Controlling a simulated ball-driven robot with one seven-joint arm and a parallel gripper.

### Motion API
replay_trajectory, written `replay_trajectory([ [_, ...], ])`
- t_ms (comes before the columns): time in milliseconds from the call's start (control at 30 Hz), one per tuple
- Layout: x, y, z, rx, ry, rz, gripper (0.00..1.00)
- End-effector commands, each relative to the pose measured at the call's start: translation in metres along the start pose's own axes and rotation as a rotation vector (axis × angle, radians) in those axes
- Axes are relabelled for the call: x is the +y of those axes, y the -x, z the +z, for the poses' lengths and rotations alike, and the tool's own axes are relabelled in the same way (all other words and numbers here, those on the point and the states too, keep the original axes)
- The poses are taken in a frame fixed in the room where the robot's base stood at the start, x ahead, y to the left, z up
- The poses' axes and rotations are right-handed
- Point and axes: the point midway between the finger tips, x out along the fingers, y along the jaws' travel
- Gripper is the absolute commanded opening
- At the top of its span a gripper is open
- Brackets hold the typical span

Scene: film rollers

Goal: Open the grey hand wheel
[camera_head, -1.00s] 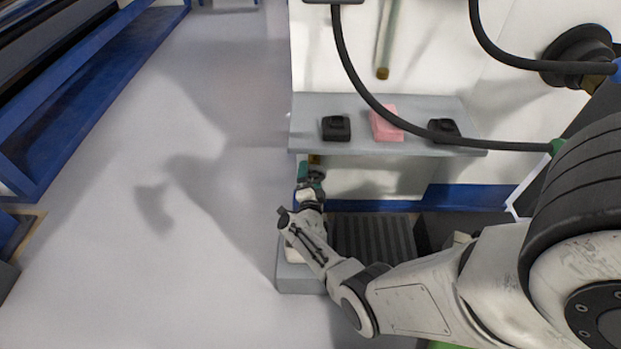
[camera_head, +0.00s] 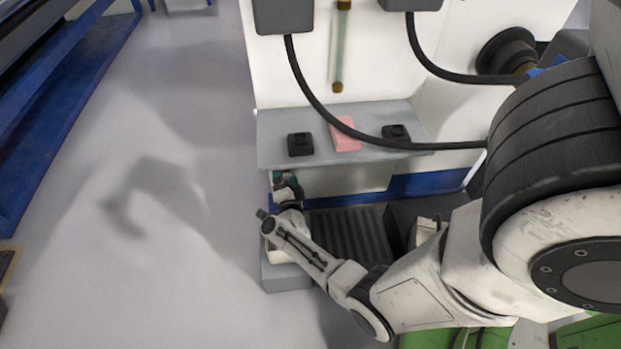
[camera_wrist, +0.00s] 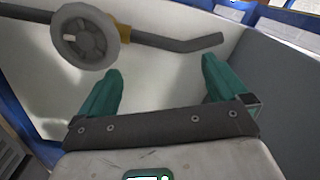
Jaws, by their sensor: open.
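The grey hand wheel (camera_wrist: 86,37) shows in the wrist view at the upper left. It is a round, spoked wheel in front of a dark pipe (camera_wrist: 182,42) with a yellow-brown fitting (camera_wrist: 124,33). My gripper (camera_wrist: 160,82) has two green fingers spread wide with nothing between them. The wheel lies beyond the fingertips and to the left, apart from them. In the head view my gripper (camera_head: 282,182) is low beside the left end of the grey shelf, and I cannot make out the wheel there.
The grey shelf (camera_head: 270,150) above my gripper carries a pink block (camera_head: 344,135) and two black items (camera_head: 300,145), (camera_head: 396,133). Black cables hang across the white machine. A ribbed dark surface (camera_head: 345,235) lies right of my forearm. The floor (camera_head: 180,240) at left is open.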

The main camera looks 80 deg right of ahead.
Motion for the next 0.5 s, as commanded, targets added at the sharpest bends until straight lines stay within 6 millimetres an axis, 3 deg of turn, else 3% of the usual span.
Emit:
replay_trajectory([
  [33, -0.002, 0.009, -0.013, 0.002, 0.008, 0.008, 1.00],
  [200, -0.003, 0.036, -0.039, 0.004, 0.010, 0.013, 1.00],
  [500, -0.003, 0.069, -0.068, 0.006, 0.009, 0.016, 1.00],
])
